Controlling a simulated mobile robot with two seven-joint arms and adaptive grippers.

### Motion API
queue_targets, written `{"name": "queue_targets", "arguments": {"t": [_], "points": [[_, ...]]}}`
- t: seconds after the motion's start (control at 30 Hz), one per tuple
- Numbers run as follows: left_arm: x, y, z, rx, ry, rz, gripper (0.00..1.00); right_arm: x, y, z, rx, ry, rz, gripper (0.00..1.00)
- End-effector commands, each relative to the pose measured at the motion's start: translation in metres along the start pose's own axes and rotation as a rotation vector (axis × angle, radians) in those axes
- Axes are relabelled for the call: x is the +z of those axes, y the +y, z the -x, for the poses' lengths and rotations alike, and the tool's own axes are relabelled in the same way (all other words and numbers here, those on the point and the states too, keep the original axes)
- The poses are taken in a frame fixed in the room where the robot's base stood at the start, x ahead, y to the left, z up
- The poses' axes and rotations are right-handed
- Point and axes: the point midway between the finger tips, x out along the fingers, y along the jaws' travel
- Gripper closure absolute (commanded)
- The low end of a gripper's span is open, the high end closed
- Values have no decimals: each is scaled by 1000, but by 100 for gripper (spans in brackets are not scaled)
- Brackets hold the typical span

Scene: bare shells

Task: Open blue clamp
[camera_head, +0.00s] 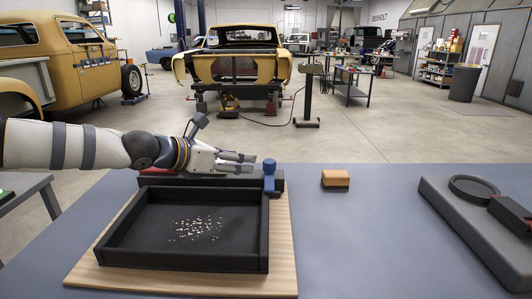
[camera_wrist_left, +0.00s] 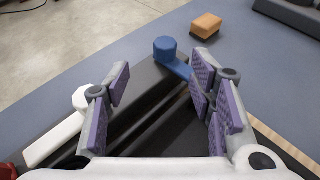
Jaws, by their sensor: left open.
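The blue clamp (camera_head: 269,178) stands at the back right corner of a black tray (camera_head: 115,245). In the left wrist view the clamp (camera_wrist_left: 166,48) shows a round blue knob on a short blue bar. My left gripper (camera_head: 250,163) reaches in from the left above the tray's back edge, its fingertips just left of the clamp. In the left wrist view my left gripper (camera_wrist_left: 160,80) is open and empty, with the knob beyond its fingertips. The bar is partly behind the right finger. My right gripper is not in view.
The tray lies on a wooden board (camera_head: 283,265) on a blue-grey table (camera_head: 350,250) and holds small pale bits. An orange-brown block (camera_head: 335,178) lies right of the clamp. A grey slab (camera_head: 450,220) with a dark ring is at the far right. The table between is clear.

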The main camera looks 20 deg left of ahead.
Motion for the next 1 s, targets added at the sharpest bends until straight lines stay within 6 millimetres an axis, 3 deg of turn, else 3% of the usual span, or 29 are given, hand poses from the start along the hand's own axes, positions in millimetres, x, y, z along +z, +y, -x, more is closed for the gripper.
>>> {"name": "queue_targets", "arguments": {"t": [0.23,0.3,0.43,0.6,0.87,1.0], "points": [[-4,-2,-54,-4,7,-4,50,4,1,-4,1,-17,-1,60],[-14,-1,-77,-5,17,4,50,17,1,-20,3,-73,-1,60],[-15,-1,-105,-5,18,2,50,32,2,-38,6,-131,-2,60],[-6,0,-119,-1,9,0,50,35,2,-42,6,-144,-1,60],[0,-1,-119,-1,1,0,50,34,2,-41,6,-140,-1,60],[0,0,-119,-1,1,-1,78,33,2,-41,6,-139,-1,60]]}}
